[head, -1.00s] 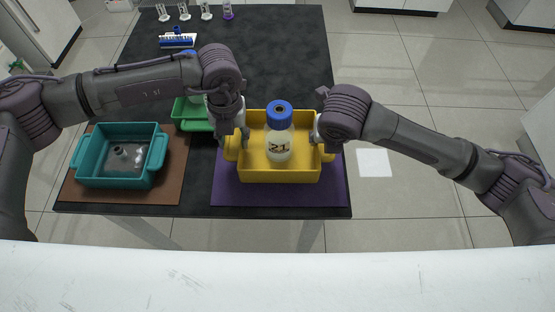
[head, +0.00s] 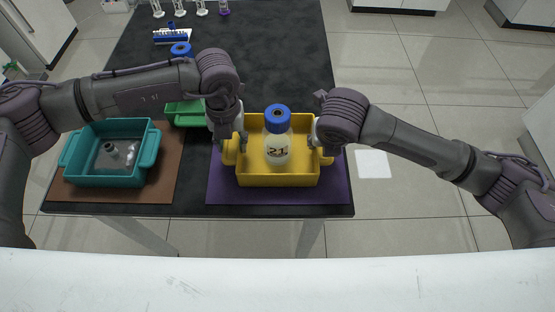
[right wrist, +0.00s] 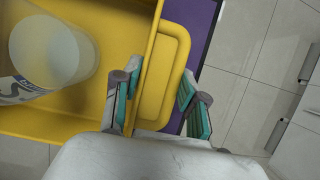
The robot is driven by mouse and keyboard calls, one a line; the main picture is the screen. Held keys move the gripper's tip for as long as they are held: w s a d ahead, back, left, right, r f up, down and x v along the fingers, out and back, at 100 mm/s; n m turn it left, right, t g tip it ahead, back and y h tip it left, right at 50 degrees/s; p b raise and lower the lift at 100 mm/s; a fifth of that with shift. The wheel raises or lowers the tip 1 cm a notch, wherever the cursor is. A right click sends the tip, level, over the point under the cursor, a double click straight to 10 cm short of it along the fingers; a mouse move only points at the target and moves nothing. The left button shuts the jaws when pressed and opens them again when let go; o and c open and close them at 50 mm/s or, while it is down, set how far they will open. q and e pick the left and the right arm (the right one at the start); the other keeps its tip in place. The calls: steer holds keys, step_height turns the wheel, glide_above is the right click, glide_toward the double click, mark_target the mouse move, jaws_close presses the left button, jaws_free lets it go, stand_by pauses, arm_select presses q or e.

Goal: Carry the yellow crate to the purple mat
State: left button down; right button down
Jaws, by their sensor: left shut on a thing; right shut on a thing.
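The yellow crate (head: 280,180) is over the purple mat (head: 222,192) at the front right of the dark table. I cannot tell whether it touches the mat or hangs just above it. A bottle with a blue cap (head: 277,140) and the number 21 stands in the crate. My left gripper (head: 232,147) is shut on the crate's left handle. My right gripper (head: 318,150) is shut on its right handle, partly hidden by the arm. In the right wrist view, my right gripper's fingers (right wrist: 157,100) straddle the yellow handle, with the purple mat beyond it.
A teal crate (head: 110,178) with a small grey item inside stands on a brown mat (head: 168,190) at left. A green crate (head: 184,118) is behind, partly hidden by my left arm. A blue rack (head: 172,38) and several small vessels are at the back.

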arm_select(q)
steer(key=shift+s+d+f, duration=0.1)
steer(key=shift+d+f, duration=0.3)
steer(key=shift+d, duration=0.1)
arm_select(e)
steer(key=shift+s+a+f, duration=0.1)
steer(key=shift+a+f, duration=0.3)
steer(key=shift+a, duration=0.15)
arm_select(q)
steer(key=c, duration=0.7)
jaws_free()
arm_select(e)
steer(key=c, duration=0.7)
jaws_free()
arm_select(q)
steer(key=shift+o, duration=0.3)
arm_select(e)
steer(key=shift+o, duration=0.3)
arm_select(q)
steer(key=shift+a, duration=0.15)
arm_select(e)
steer(key=shift+d, duration=0.2)
arm_select(q)
steer(key=shift+r, duration=0.1)
